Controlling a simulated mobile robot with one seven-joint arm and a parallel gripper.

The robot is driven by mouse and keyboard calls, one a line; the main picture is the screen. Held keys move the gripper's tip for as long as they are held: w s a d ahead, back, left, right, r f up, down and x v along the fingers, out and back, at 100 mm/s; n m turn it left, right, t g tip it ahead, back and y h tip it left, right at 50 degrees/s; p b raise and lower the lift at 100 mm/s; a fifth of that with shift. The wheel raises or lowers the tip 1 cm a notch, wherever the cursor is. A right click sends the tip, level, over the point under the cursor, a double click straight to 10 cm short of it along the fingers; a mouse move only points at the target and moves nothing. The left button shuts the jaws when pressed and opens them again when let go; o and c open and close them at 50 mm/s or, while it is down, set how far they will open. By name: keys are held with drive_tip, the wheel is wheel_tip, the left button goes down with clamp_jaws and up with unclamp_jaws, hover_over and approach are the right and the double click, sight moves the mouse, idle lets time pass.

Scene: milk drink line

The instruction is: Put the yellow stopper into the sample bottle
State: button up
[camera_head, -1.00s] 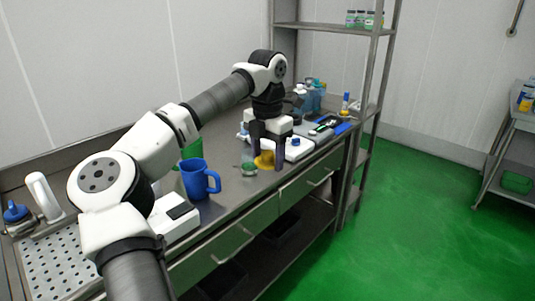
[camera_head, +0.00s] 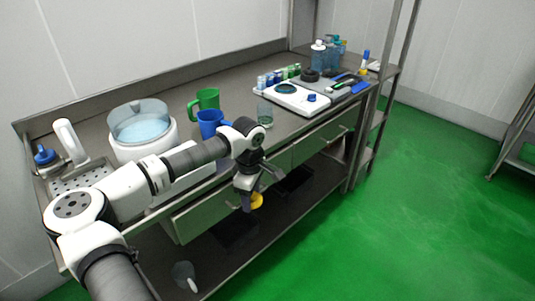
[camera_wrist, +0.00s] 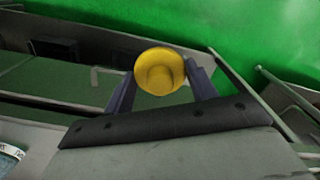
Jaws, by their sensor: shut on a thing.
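The yellow stopper (camera_head: 257,201) is between the fingers of my gripper (camera_head: 260,190), which is shut on it. I hold it out in front of the bench's front edge, clear of the worktop. In the wrist view the stopper (camera_wrist: 159,71) shows its round yellow face between the two dark fingertips. A small clear glass container (camera_head: 265,113), which looks like the sample bottle, stands upright on the worktop near its front edge. It is behind and above my gripper in the head view, well apart from the stopper. Its mouth is too small to make out.
A blue jug (camera_head: 209,123) and a green jug (camera_head: 207,98) stand left of the glass container. A white scale (camera_head: 292,98) is to its right. Drawer handles (camera_head: 331,139) stick out along the bench front. The green floor (camera_head: 400,220) at right is clear.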

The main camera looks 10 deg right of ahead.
drive_tip(key=s+a+f+m, duration=0.1)
drive_tip(key=a+f+m, duration=0.2)
drive_tip(key=f, duration=0.5)
drive_tip(key=s+a+f+m, duration=0.1)
drive_tip(key=a+f+m, duration=0.2)
drive_tip(key=f+m, duration=0.2)
wheel_tip(320, 180, down, 3)
drive_tip(key=shift+r+m+p, duration=0.15)
drive_tip(key=shift+m+p, duration=0.15)
drive_tip(key=shift+m, duration=0.1)
drive_tip(key=shift+s+r+p, duration=0.1)
drive_tip(key=shift+s+p, duration=0.1)
drive_tip(key=shift+p, duration=0.6)
